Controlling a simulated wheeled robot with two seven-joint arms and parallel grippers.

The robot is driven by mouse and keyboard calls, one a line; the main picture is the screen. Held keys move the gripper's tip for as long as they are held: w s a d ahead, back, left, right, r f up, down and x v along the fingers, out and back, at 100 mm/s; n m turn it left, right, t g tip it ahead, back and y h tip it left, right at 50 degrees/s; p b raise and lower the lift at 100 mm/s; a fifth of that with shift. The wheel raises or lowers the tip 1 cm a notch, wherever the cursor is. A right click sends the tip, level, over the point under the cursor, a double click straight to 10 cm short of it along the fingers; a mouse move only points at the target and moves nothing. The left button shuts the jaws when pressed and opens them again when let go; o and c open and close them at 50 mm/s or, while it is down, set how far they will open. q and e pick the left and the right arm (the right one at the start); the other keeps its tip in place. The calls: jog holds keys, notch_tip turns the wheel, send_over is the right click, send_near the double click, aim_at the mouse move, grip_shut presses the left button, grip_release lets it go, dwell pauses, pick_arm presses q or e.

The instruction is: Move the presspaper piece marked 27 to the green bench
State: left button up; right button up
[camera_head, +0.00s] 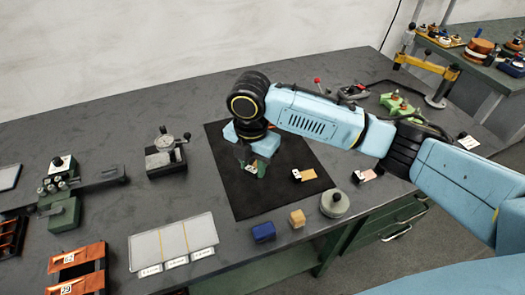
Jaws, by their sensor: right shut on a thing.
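My right gripper (254,163) is over the black mat (240,205) on the dark table, pointing down. It is shut on a small green piece with a white label (252,167), which is partly hidden by the fingers. The label's number is too small to read. A tan piece with a white label (309,175) lies on the mat to the right. A pinkish piece with a white label (368,176) lies just off the mat. No number 27 is legible. A bench with a greenish top (455,58) stands at the upper right. My left gripper is not in view.
A blue block (263,232), a wooden block (297,218) and a grey round weight (335,204) stand along the front. A dial gauge stand (166,155) is left of the mat. Orange racks (77,270) and a pale tray (172,242) lie at the front left.

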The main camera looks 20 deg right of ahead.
aim_at(253, 197)
jog(key=shift+a+f+n, duration=0.1)
jog(key=shift+a+n, duration=0.05)
jog(key=shift+n, duration=0.25)
jog(key=shift+f, duration=0.2)
jog(key=shift+n, duration=0.3)
notch_tip(253, 197, down, 10)
jog(key=shift+r+b, duration=0.15)
jog(key=shift+b, duration=0.35)
jog(key=o, duration=0.9)
notch_tip(253, 197, up, 12)
jog(key=shift+r+p, duration=0.1)
jog(key=shift+p, duration=0.55)
